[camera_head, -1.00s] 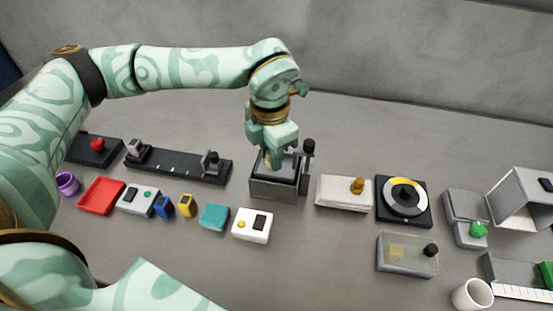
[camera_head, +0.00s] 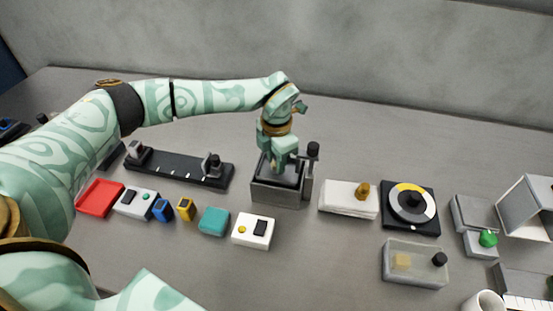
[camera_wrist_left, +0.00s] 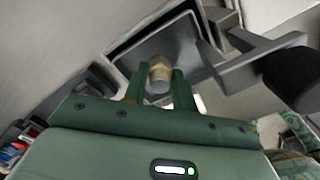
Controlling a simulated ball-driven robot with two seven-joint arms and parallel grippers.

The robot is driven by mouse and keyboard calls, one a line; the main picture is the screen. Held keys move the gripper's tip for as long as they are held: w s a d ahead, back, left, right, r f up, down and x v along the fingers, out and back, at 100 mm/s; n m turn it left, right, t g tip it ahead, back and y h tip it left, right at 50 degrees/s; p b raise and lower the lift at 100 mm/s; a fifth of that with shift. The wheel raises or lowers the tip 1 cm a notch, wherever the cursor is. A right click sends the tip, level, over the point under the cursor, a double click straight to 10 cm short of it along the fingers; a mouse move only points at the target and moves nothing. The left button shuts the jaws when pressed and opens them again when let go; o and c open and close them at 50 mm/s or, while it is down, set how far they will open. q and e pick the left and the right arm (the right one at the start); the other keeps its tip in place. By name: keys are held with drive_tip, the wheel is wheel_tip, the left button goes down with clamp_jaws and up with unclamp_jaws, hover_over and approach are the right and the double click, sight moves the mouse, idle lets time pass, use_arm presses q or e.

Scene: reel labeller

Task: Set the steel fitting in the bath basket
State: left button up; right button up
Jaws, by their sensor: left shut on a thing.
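The steel fitting (camera_wrist_left: 160,75) is a small metal piece with a brass-tinted hex part, pinched between my left gripper's fingertips in the left wrist view. My left gripper (camera_head: 280,171) is over the grey bath (camera_head: 277,197) in the head view, pointing down. The basket (camera_wrist_left: 188,50) is a grey tray with an arm leading to a black knob (camera_head: 313,149), which stands at the bath's right side. The fitting appears over or at the basket; I cannot tell whether it touches the floor. In the head view the fingers hide it. My right gripper is not in view.
A white block with a brass knob (camera_head: 349,198) and a black dial plate (camera_head: 410,207) stand right of the bath. A black rail (camera_head: 180,167) lies left. A white box (camera_head: 253,231) and a teal block (camera_head: 214,221) sit in front.

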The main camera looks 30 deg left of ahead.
use_arm(q)
drive_tip(key=shift+f, duration=0.1)
drive_tip(key=o, duration=1)
wheel_tip(320, 180, up, 12)
drive_tip(key=shift+r+p, duration=0.2)
drive_tip(key=shift+p, duration=0.75)
